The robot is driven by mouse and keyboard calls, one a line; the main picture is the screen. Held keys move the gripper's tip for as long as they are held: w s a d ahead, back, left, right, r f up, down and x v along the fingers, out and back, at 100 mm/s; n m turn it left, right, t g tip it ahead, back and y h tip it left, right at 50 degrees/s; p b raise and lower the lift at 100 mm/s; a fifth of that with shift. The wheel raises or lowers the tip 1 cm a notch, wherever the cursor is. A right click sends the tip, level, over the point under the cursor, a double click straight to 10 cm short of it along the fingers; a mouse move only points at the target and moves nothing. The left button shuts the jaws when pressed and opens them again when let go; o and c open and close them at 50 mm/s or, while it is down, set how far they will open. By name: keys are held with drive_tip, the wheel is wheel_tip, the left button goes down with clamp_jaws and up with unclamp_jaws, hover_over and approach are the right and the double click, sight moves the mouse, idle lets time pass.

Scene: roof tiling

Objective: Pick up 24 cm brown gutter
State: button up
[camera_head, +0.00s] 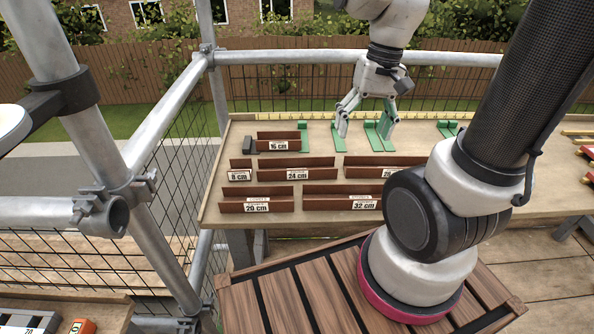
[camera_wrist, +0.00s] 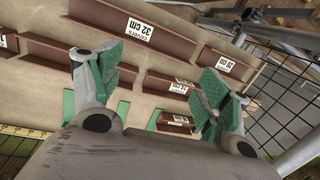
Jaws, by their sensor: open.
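The brown 24 cm gutter (camera_head: 275,174) lies in the middle row on the wooden table, its white label facing me. The 8 cm piece (camera_head: 238,175) is at its left, and a longer piece (camera_head: 362,169) is at its right. My gripper (camera_head: 362,136) is open and empty over the back of the table, behind and right of the 24 cm gutter and apart from it. In the wrist view, my gripper's green-padded fingers (camera_wrist: 160,80) are spread wide. A brown gutter (camera_wrist: 157,83) shows between them, its label too small to read surely.
The 16 cm gutter (camera_head: 278,141) stands behind, and the 20 cm (camera_head: 262,204) and 32 cm (camera_head: 340,202) gutters lie in front. Green brackets (camera_head: 447,128) stand along the back near a yellow ruler (camera_head: 320,115). Scaffold poles (camera_head: 168,115) rise at the left.

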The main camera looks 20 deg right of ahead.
drive_tip(key=w+a+f+m+y, duration=0.2)
drive_tip(key=w+a+f+m, duration=0.35)
drive_tip(key=f+m, duration=0.4)
drive_tip(key=m+t, duration=0.2)
drive_tip(key=m, duration=0.7)
approach(297, 164)
drive_tip(key=shift+s+a+f+y, duration=0.15)
drive_tip(key=shift+s+a+y, duration=0.1)
drive_tip(key=shift+s, duration=0.25)
drive_tip(key=shift+s+a+f+y, duration=0.15)
drive_tip(key=shift+s+a, duration=0.1)
drive_tip(key=shift+s, duration=0.25)
drive_tip(key=shift+f+g, duration=0.2)
drive_tip(key=shift+g, duration=0.1)
drive_tip(key=x, duration=0.7)
drive_tip(key=shift+w+a+f, duration=0.1)
drive_tip(key=shift+w+a, duration=0.05)
drive_tip(key=shift+w, duration=0.15)
drive_tip(key=shift+c, duration=0.4)
drive_tip(key=c, duration=1.1)
